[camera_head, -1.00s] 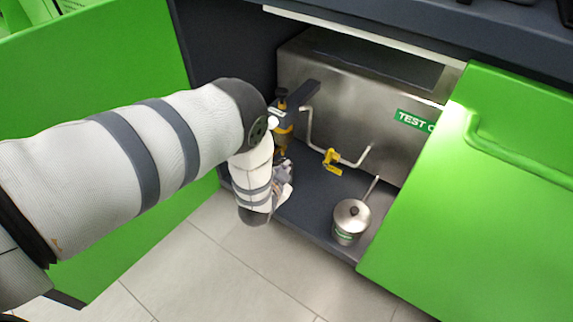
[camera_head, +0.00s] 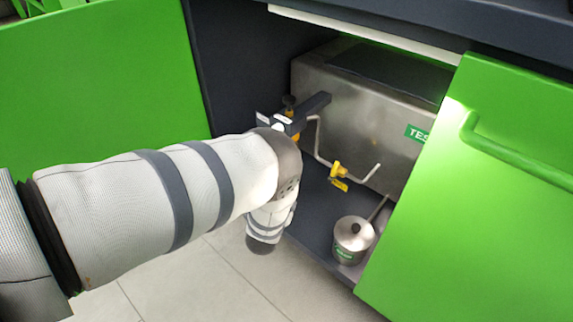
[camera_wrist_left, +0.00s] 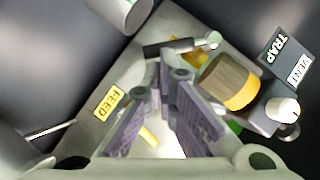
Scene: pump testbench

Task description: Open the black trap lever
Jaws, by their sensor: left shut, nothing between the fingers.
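A black lever (camera_wrist_left: 168,48) with a pale ball end lies across the upper middle of the left wrist view. A dark TRAP label (camera_wrist_left: 283,47) and a white VENT label (camera_wrist_left: 300,71) are to its right. My left gripper (camera_wrist_left: 163,88) is shut and empty, its fingertips just below the lever in the picture; I cannot tell whether they touch it. In the head view my left arm reaches into the cabinet and hides the gripper's fingers and the lever. My right gripper is in neither view.
A steel test tank (camera_head: 375,125) fills the cabinet back. A green door (camera_head: 480,200) is at right. A yellow-banded cylinder (camera_wrist_left: 231,82) is near the fingers.

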